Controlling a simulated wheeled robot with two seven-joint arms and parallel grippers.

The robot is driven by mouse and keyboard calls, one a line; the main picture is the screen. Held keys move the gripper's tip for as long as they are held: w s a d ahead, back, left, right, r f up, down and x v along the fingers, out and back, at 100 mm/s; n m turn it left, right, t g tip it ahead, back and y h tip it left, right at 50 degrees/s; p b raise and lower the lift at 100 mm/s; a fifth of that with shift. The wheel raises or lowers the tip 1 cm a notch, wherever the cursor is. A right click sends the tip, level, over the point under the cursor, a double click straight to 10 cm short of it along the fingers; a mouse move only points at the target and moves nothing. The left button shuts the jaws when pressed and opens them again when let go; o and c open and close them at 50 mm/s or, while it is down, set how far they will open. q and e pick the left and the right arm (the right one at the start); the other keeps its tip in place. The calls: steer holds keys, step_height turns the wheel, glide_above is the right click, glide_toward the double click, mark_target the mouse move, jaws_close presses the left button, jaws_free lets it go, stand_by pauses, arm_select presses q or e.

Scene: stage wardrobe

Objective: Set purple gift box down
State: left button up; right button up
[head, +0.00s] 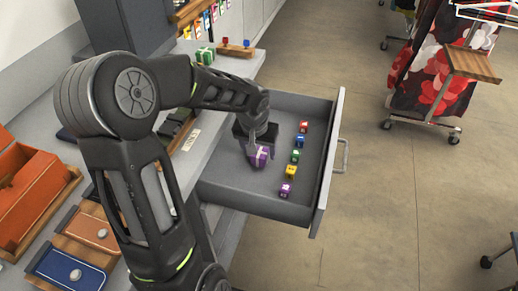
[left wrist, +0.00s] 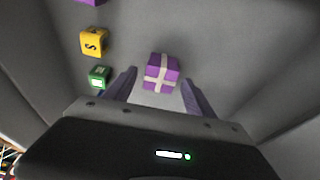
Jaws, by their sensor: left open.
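The purple gift box (head: 259,157) with a pale ribbon is inside the open grey drawer (head: 255,197), on the left of a row of small coloured blocks. In the left wrist view the purple gift box (left wrist: 161,73) lies just ahead of and between the two fingers. My left gripper (head: 256,150) reaches down into the drawer over the box. Its fingers (left wrist: 158,90) are apart, with a gap on each side of the box. The gripper hides part of the box in the head view. My right gripper is not in view.
Coloured blocks, among them a yellow one (head: 291,171) and a green one (left wrist: 99,76), line the drawer's right side. The drawer front (head: 328,165) is pulled out over the floor. A green gift box (head: 205,55) stands on the counter. A clothes rack (head: 440,70) stands beyond.

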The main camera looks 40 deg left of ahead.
arm_select(q)
steer(key=v, duration=1.2)
steer(key=shift+p, duration=0.35)
